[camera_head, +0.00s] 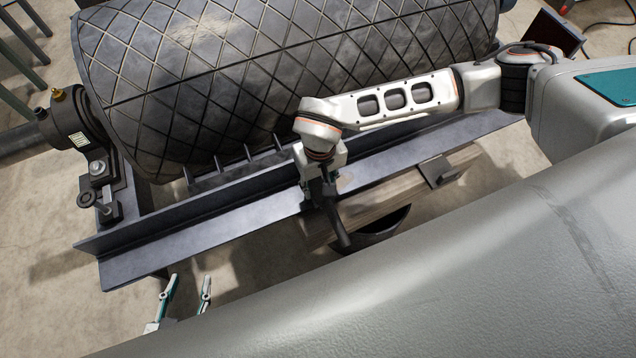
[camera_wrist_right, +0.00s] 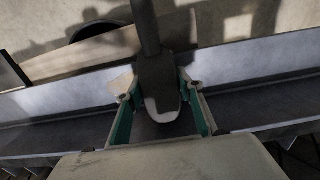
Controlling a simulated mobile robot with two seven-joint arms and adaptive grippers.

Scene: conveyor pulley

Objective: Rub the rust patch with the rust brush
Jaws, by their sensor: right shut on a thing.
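My right gripper (camera_head: 320,180) is over the dark steel beam (camera_head: 220,212) in front of the drum, shut on the dark rust brush (camera_head: 336,222). The brush handle slants toward the bottom of the head view; the right wrist view shows its block (camera_wrist_right: 158,78) between the two fingers. A small tan-brown patch (camera_head: 345,183), probably the rust patch, lies on the beam right beside the brush; it also shows in the right wrist view (camera_wrist_right: 119,82). I cannot tell whether the bristles touch the beam. My left gripper (camera_head: 190,284) is open and empty, lower left.
A big black drum (camera_head: 190,80) with a diamond-grooved surface fills the top. Its shaft bearing (camera_head: 75,125) stands at the left. A wooden board (camera_head: 385,200) and a dark round bowl-like thing (camera_head: 375,230) lie below the beam.

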